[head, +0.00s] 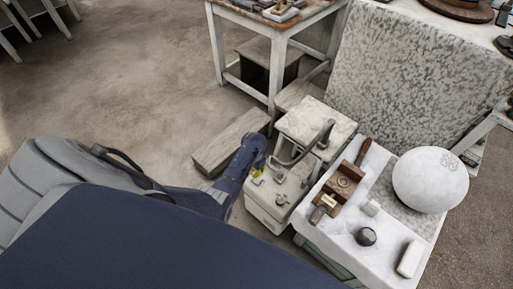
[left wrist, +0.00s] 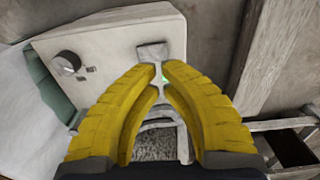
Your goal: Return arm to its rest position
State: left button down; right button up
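My left arm (head: 232,172), dark blue, reaches from the lower left toward the middle of the head view. Its yellow left gripper (head: 258,171) is over a small whitish cabinet with knobs (head: 284,190). In the left wrist view the two ribbed yellow fingers (left wrist: 161,66) curve inward and their tips come together, with nothing seen held between them. The cabinet's top face (left wrist: 105,55), with a round dark knob and a pale block, shows behind the fingers. Whether the fingers touch the cabinet cannot be told. My right gripper is not in view.
A wooden beam (head: 230,142) lies behind the gripper. Open floor (head: 110,90) spreads upper left.

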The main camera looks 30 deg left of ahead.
pick_arm(q)
jog(key=s+a+r+m+t+y, duration=0.2)
jog(key=s+a+r+t+y, duration=0.15)
jog(key=s+r, duration=0.4)
jog(key=s+d+r+m+t+y, duration=0.1)
jog(key=s+d+r+m+t, duration=0.25)
jog(key=s+r, duration=1.45)
jog(key=s+d+f+g+h, duration=0.1)
jog(key=d+f, duration=0.1)
jog(key=f, duration=0.9)
jog(key=s+d+f+n+g+h, duration=0.1)
jog(key=d+f, duration=0.2)
jog(key=f, duration=0.7)
jog(key=s+d+f+g+h, duration=0.1)
jog(key=d+f, duration=0.1)
jog(key=f, duration=0.9)
jog(key=s+f+n+g+h, duration=0.1)
jog(key=s+f+n+g, duration=0.1)
jog(key=s+f, duration=1.5)
jog(key=s+n, duration=0.1)
jog(key=s, duration=0.2)
jog(key=shift+a+f+g, duration=0.25)
jog(key=shift+f+g, duration=0.05)
jog(key=shift+f, duration=0.1)
